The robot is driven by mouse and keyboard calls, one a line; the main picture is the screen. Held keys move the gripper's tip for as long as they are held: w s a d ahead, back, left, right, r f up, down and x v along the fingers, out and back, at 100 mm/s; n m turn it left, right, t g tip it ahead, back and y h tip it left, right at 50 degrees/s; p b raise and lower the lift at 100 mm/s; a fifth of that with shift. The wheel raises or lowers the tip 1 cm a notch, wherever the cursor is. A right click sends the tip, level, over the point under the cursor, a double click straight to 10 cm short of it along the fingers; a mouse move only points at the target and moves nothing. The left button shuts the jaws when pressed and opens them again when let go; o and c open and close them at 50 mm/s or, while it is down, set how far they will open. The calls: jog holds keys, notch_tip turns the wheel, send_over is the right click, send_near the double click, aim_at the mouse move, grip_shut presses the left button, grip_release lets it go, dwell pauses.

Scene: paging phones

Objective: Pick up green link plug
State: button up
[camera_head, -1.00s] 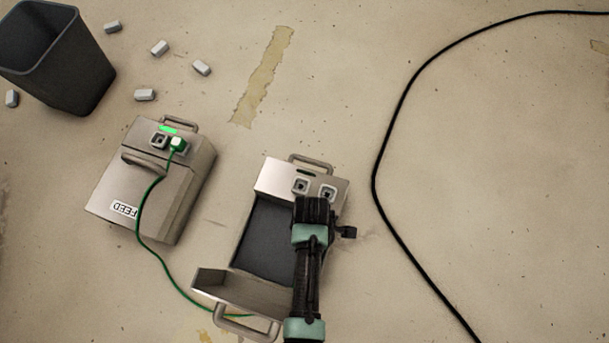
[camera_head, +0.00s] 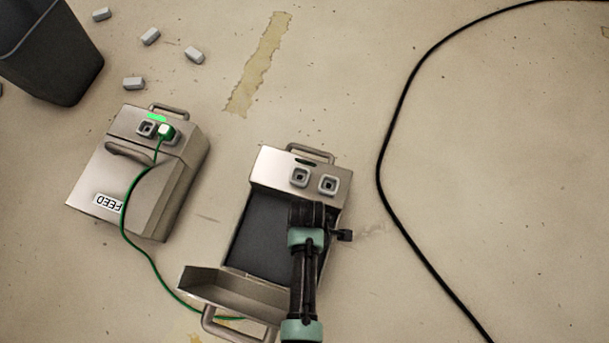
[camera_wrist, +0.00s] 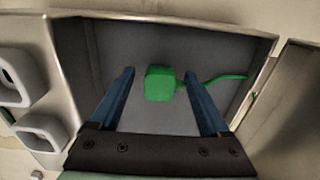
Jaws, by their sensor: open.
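A green plug (camera_wrist: 160,83) lies on the dark floor of the open metal box (camera_head: 268,168), with its thin green cable running right in the wrist view. My gripper (camera_wrist: 159,74) is open and empty. In that view its blue fingers stand to either side of the plug, apart from it. In the head view my gripper (camera_head: 312,215) is over the box, and the arm hides this plug. Another green plug end (camera_head: 166,132) sits in the right socket of the FEED box (camera_head: 140,180). A green cable (camera_head: 131,243) runs from it toward the open box's lid.
The open box has two empty sockets (camera_head: 314,181) and a folded-down lid (camera_head: 235,292) with a handle. A dark bin (camera_head: 50,55) and several small grey blocks (camera_head: 150,37) are at the upper left. A black cable (camera_head: 378,180) crosses the right floor, which is otherwise clear.

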jog(key=shift+c, duration=0.3)
grip_shut()
jog(key=shift+r, duration=0.1)
notch_tip(320, 180, up, 18)
jog(key=p, duration=1.6)
jog(key=shift+f+p, duration=0.25)
jog(key=shift+p, duration=0.05)
jog(key=shift+w, duration=0.1)
jog(key=w+a+b, duration=0.1)
jog(key=w+b, duration=0.4)
jog(key=w, duration=0.6)
jog(key=shift+w+b, duration=0.3)
jog(key=shift+w, duration=0.1)
